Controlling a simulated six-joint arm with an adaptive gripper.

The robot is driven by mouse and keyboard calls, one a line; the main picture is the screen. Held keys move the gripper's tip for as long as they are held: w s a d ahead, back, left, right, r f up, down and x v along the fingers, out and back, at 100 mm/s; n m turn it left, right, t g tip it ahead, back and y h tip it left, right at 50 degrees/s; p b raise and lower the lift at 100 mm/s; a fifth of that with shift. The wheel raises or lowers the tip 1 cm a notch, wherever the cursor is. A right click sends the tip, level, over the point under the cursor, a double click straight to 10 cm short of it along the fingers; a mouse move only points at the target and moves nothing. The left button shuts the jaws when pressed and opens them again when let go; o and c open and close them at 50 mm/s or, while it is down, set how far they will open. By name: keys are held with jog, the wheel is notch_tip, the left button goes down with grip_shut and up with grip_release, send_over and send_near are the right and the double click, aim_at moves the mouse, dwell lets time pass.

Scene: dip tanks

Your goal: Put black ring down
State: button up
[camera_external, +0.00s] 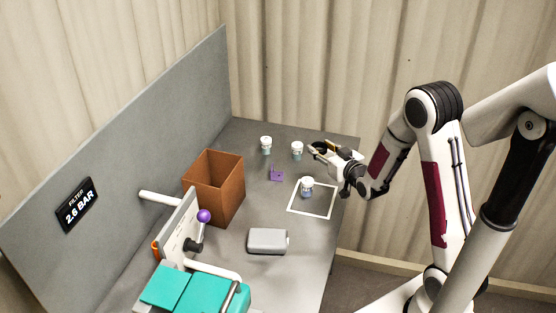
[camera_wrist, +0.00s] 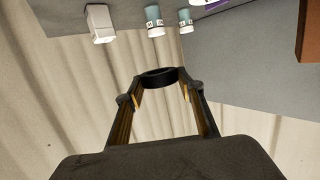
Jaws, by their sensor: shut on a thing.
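A black ring (camera_wrist: 160,76) is held between the fingertips of my gripper (camera_wrist: 160,92) in the wrist view. The fingers are shut on it from both sides. In the outside view my gripper (camera_external: 318,150) is above the far right part of the grey table, and the black ring (camera_external: 320,146) is a small dark shape at its fingers. It appears to be in the air, clear of the table. I cannot tell its exact height.
Two lidded jars (camera_external: 266,145) (camera_external: 297,151) stand at the back, near a purple bracket (camera_external: 277,174). Another jar (camera_external: 307,187) stands inside a white square outline (camera_external: 291,209). A brown box (camera_external: 213,185), a grey case (camera_external: 268,241) and a purple-knobbed lever (camera_external: 204,216) are further left and forward.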

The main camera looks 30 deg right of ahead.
jog(key=s+a+f+n+g+y, duration=0.3)
jog(key=s+a+n+g+y, duration=0.4)
jog(key=s+a+n+y, duration=0.4)
jog(key=s+y, duration=0.1)
jog(key=y, duration=0.1)
jog(key=shift+s+n+y, duration=0.2)
jog(key=shift+n+y, duration=0.1)
dwell(0.7)
jog(key=shift+a+f, duration=0.1)
jog(key=shift+f, duration=0.05)
send_over(310, 217)
jog(key=shift+f, duration=2.8)
jog(key=shift+f, duration=0.15)
jog(key=shift+f, duration=1.75)
jog(key=shift+f, duration=0.2)
